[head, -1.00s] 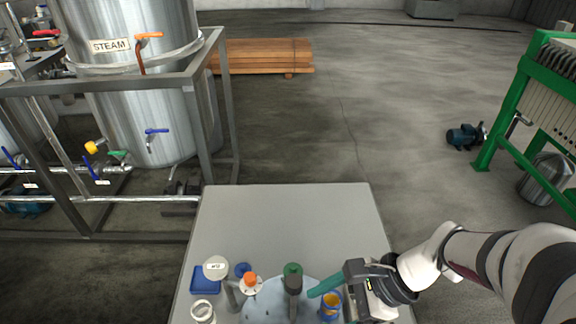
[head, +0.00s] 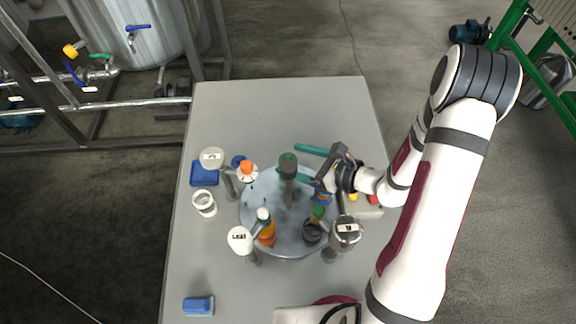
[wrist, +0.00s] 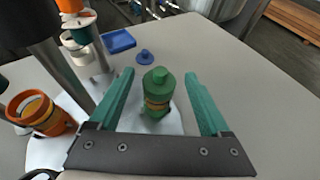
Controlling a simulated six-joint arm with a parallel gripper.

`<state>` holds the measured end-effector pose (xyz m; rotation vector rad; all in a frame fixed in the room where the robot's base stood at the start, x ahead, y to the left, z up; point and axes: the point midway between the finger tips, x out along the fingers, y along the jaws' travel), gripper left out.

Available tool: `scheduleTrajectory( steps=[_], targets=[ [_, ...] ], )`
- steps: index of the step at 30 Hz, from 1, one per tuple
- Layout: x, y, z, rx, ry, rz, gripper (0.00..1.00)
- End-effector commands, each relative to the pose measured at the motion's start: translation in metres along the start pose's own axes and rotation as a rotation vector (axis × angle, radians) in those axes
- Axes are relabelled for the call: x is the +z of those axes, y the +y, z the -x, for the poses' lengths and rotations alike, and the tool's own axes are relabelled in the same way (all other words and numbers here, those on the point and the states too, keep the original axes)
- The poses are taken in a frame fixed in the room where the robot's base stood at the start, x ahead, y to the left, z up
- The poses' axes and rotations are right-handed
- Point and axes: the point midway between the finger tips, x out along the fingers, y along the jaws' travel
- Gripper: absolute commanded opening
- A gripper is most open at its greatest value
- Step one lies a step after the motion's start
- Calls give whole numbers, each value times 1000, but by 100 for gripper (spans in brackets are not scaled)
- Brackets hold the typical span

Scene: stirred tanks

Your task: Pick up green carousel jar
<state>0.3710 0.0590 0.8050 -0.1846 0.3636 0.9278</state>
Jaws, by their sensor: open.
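The green jar (wrist: 157,97) stands upright on the far side of the round grey carousel (head: 262,220). In the head view the green jar (head: 288,160) is partly hidden by the grey centre post (head: 290,191). My gripper (head: 298,162) comes in from the right, open, with one teal finger on each side of the jar's line. In the wrist view the jar shows between the fingers of my gripper (wrist: 159,73), with a gap on both sides. Whether the fingertips reach past the jar is hard to tell.
A blue tray (head: 203,174) and blue lid (wrist: 145,57) lie beyond. The far tabletop is clear.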

Motion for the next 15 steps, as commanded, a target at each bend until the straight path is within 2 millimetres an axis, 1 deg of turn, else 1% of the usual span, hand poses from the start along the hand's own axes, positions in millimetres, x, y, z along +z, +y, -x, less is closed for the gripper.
scheduleTrajectory(
  steps=[1,3,6,10,11,15],
  targets=[
    [0,1,-9,5,0,1,81],
    [0,1,-18,3,0,1,81],
    [0,0,-23,0,0,0,81],
    [0,0,-22,-1,0,0,81],
    [0,0,-22,-1,0,0,79],
    [0,0,-22,0,0,0,54]
  ],
)
